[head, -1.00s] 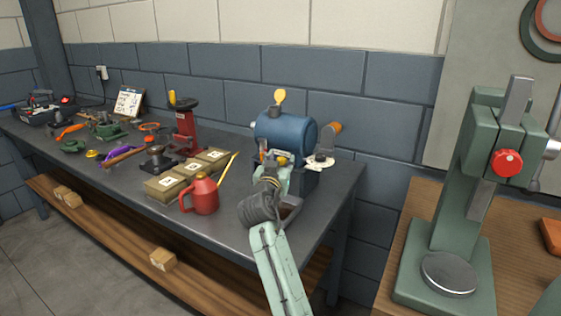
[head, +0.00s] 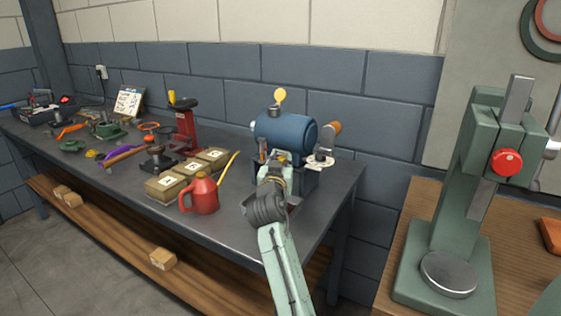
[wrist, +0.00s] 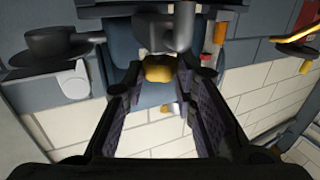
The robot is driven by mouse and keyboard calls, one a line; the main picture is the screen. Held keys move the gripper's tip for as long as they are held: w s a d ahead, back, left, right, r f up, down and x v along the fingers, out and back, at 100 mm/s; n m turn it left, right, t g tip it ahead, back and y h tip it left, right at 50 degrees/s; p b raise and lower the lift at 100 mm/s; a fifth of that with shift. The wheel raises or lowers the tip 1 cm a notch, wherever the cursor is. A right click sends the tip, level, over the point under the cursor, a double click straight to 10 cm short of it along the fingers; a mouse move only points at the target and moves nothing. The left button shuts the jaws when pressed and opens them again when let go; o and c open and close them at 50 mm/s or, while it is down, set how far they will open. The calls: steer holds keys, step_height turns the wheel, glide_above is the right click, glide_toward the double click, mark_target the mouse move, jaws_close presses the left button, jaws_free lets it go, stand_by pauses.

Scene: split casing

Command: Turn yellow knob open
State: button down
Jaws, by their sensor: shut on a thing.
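The yellow knob (wrist: 159,69) shows in the wrist view, on the end of a grey fitting at the front of the blue casing (head: 284,134). My gripper (wrist: 161,76) has a dark finger on each side of the knob, and it is shut on it. In the head view my gripper (head: 273,172) is in front of the casing, and my arm and wrist hide most of the fingers and knob. A round yellow piece (head: 279,95) stands on top of the casing.
A red oil can (head: 201,194) stands left of my arm on the grey workbench (head: 228,228). Several labelled boxes (head: 166,186) and a red stand (head: 186,132) are behind it. An orange handle (head: 335,128) is on the casing's right. A green press (head: 470,200) stands at right.

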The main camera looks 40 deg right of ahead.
steer(key=n+t+y, duration=0.1)
steer(key=n+t+y+b, duration=0.1)
steer(key=y, duration=0.1)
steer(key=n+t+y+b, duration=0.1)
steer(key=shift+s+d+f, duration=0.15)
steer(key=shift+s+d, duration=0.1)
steer(key=shift+d, duration=0.1)
steer(key=n+t+y+b, duration=0.1)
steer(key=n+y+b, duration=0.2)
steer(key=shift+d+t+y+b, duration=0.1)
steer(key=shift+t+y+b, duration=0.2)
steer(key=shift+y+b, duration=0.1)
steer(key=shift+n+y+b, duration=0.4)
steer(key=shift+y+b, duration=0.25)
steer(key=shift+y, duration=0.15)
steer(key=c, duration=1.3)
jaws_free()
steer(key=s+a, duration=0.2)
steer(key=s, duration=0.9)
steer(key=shift+s, duration=0.4)
